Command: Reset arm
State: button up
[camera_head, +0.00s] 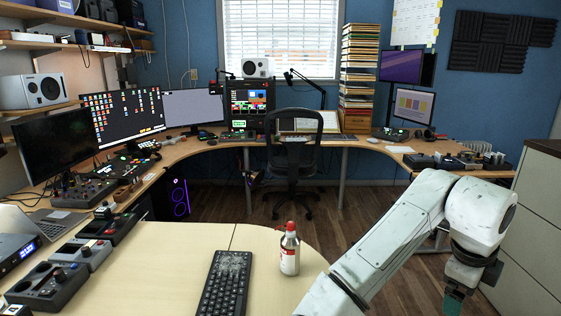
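My arm, white, reaches in from the bottom right and bends down at its wrist. Part of my gripper (453,301) shows at the bottom right, pointing down beyond the right side of the near table (180,255).
A bottle with a red cap (289,250) stands upright on the near table, left of my arm. A black keyboard (226,284) lies beside it. A filing cabinet (528,230) stands close on the right. An office chair (293,150) stands on open wood floor behind the table.

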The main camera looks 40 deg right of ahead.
jog(key=w+a+f+n+t+h+p, duration=0.1)
jog(key=w+a+f+n+t+h, duration=0.2)
jog(key=n, duration=0.8)
jog(key=w+a+f+n, duration=0.25)
jog(key=f+n, duration=0.25)
jog(key=n, duration=0.6)
jog(key=s+a+f+n+y, duration=0.2)
jog(key=s+a+f+n, duration=0.1)
jog(key=a, duration=0.4)
jog(key=s+a+f+n+g+y, duration=0.1)
jog(key=s+a+f+n+y, duration=0.1)
jog(key=s+a+f+n, duration=0.2)
jog(key=s+a+f+n+y, duration=0.2)
jog(key=s+a+f+n, duration=0.2)
jog(key=a+f, duration=0.5)
jog(key=f+n, duration=0.1)
jog(key=n, duration=0.1)
jog(key=shift+a+n+g+p, duration=0.3)
jog(key=shift+a+g+p, duration=0.1)
jog(key=shift+w, duration=0.1)
grip_shut()
